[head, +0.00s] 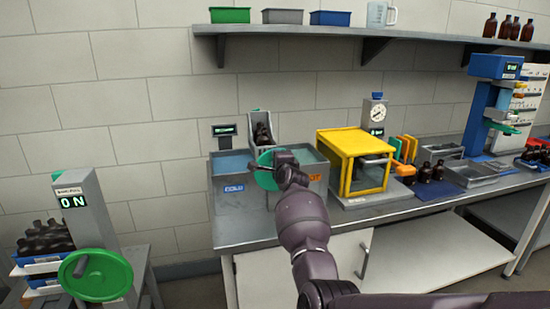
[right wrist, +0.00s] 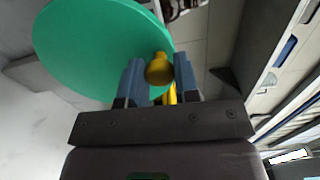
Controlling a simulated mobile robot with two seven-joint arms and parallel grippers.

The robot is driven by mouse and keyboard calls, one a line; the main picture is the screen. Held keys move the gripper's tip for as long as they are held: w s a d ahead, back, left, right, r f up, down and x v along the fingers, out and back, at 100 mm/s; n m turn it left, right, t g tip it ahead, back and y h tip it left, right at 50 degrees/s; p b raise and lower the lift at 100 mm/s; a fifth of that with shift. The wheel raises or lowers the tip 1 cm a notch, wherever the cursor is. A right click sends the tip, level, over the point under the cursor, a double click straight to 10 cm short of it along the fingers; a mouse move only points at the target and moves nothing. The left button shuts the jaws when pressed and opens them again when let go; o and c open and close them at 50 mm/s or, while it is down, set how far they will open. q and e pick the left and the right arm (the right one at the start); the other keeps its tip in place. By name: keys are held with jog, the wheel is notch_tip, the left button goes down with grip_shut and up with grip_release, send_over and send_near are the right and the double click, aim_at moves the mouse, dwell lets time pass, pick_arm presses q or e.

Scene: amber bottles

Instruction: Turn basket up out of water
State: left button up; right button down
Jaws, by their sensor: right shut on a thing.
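A green handwheel (head: 264,172) is on the front of the two-part water tank (head: 314,176). In the right wrist view the wheel (right wrist: 95,45) is a large green disc with a yellow knob (right wrist: 159,68) near its edge. My right gripper (head: 280,160) is shut on that knob, with a blue finger on each side of it (right wrist: 158,80). The grey basket (head: 254,124) stands up above the back of the tank and holds dark bottles (head: 262,135). Its lower end is hidden behind the wheel and gripper. My left gripper is not in view.
A yellow-framed box (head: 345,140) stands close to the right of the tank. A small dark display (head: 224,130) is at the tank's back left. Another green wheel (head: 96,275) is on a machine at lower left. A shelf (head: 330,30) runs above.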

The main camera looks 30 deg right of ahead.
jog(key=shift+s+d+r+m, duration=0.1)
jog(key=shift+d+r+m, duration=0.15)
jog(key=shift+d+m, duration=0.15)
jog(key=shift+d+p, duration=0.1)
jog(key=shift+p, duration=0.2)
jog(key=c, duration=0.9)
grip_release()
jog(key=shift+f, duration=0.15)
jog(key=shift+o, duration=0.2)
jog(key=shift+f, duration=0.1)
jog(key=shift+s, duration=0.15)
